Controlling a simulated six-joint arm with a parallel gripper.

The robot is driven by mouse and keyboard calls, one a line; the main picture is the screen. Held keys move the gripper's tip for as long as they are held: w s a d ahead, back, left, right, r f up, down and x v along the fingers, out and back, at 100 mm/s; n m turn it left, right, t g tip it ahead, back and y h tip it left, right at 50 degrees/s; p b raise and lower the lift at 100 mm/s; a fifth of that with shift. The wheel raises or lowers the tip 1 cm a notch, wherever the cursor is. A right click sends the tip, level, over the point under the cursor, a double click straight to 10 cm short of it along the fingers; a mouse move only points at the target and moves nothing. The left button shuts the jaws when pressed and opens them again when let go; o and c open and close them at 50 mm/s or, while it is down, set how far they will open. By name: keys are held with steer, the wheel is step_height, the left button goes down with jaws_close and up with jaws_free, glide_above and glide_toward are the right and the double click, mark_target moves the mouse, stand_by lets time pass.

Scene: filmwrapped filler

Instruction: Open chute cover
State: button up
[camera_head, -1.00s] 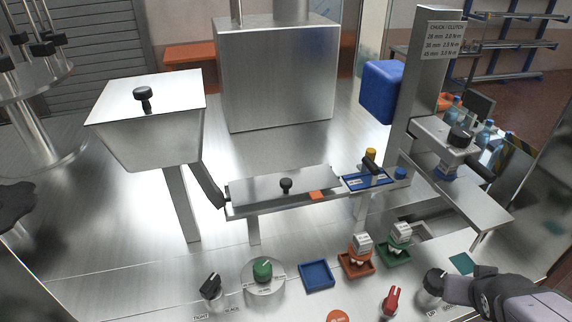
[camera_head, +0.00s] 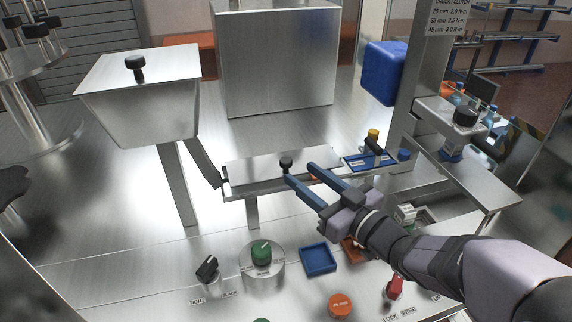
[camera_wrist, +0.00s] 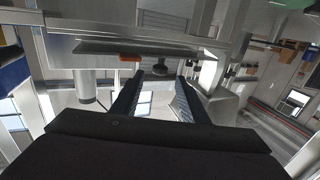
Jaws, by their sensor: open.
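The chute cover (camera_head: 255,166) is a flat metal plate lying on the long, narrow chute in the middle of the head view. It has a black knob (camera_head: 286,162) near its front edge. My gripper (camera_head: 300,172) has two blue fingers spread apart. In the head view the left fingertip overlaps the area just below the knob; the right fingertip is to the knob's right. In the wrist view the knob (camera_wrist: 160,67) is ahead of and between the open fingers (camera_wrist: 160,82), and the cover (camera_wrist: 140,48) spans the view. Contact cannot be told.
A metal hopper (camera_head: 140,95) with a lidded top stands left of the chute. A blue tray (camera_head: 368,160) with a black-handled item is at the chute's right end. Below are a green knob (camera_head: 262,252), an empty blue bin (camera_head: 318,258) and an orange button (camera_head: 341,305).

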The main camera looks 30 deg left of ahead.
mark_target(290, 164)
steer(key=shift+w+a+r+p, duration=0.1)
steer(key=shift+a+p, duration=0.1)
steer(key=shift+a, duration=0.15)
steer(key=shift+w+a+r+p, duration=0.1)
steer(key=shift+a+p, duration=0.1)
steer(key=shift+a, duration=0.15)
steer(key=shift+p+x, duration=1.15)
steer(key=shift+x, duration=1.8)
steer(key=shift+w+f, duration=0.1)
steer(key=shift+f, duration=0.05)
steer(key=shift+d, duration=0.1)
jaws_close()
